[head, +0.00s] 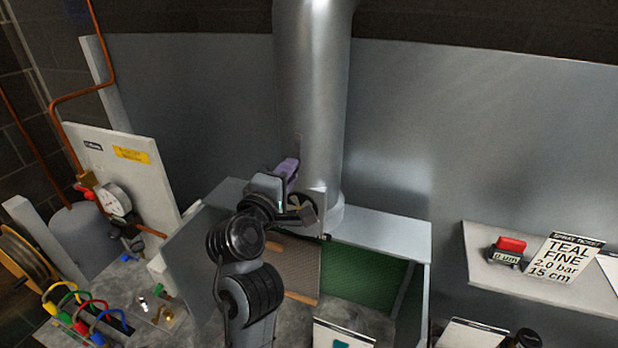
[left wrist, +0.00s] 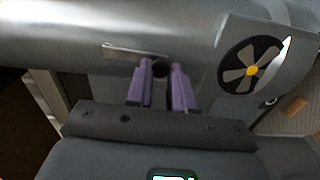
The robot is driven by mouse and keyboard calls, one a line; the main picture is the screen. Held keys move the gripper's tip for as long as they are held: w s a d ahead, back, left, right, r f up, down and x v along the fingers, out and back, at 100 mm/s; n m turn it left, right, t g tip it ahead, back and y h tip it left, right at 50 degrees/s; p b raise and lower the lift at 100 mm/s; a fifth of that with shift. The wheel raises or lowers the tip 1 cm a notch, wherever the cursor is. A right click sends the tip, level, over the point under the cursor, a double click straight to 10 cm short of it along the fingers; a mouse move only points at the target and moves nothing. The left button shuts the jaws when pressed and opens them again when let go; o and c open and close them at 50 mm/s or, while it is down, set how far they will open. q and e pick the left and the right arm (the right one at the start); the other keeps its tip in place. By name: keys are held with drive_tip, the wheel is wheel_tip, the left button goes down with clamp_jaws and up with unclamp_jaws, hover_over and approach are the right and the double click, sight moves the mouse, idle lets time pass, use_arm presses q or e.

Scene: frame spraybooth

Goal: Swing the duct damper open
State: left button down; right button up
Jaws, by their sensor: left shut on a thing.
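My left gripper (head: 290,166) is at the duct's lower left side. Its purple fingers (left wrist: 162,75) are shut on the damper lever at its end nearer the fan; the fingers hide the gripped part. My right gripper is in neither view.
A fan disc with a yellow hub (left wrist: 251,71) is close beside the fingers. The booth has a pale top (head: 385,235) and green inside (head: 365,285). A gauge panel (head: 120,165) and coloured hoses (head: 85,312) stand left. A shelf (head: 540,285) with cards is right.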

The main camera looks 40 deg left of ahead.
use_arm(q)
drive_tip(key=shift+d, duration=0.1)
idle(0.4)
drive_tip(key=c, duration=1)
unclamp_jaws()
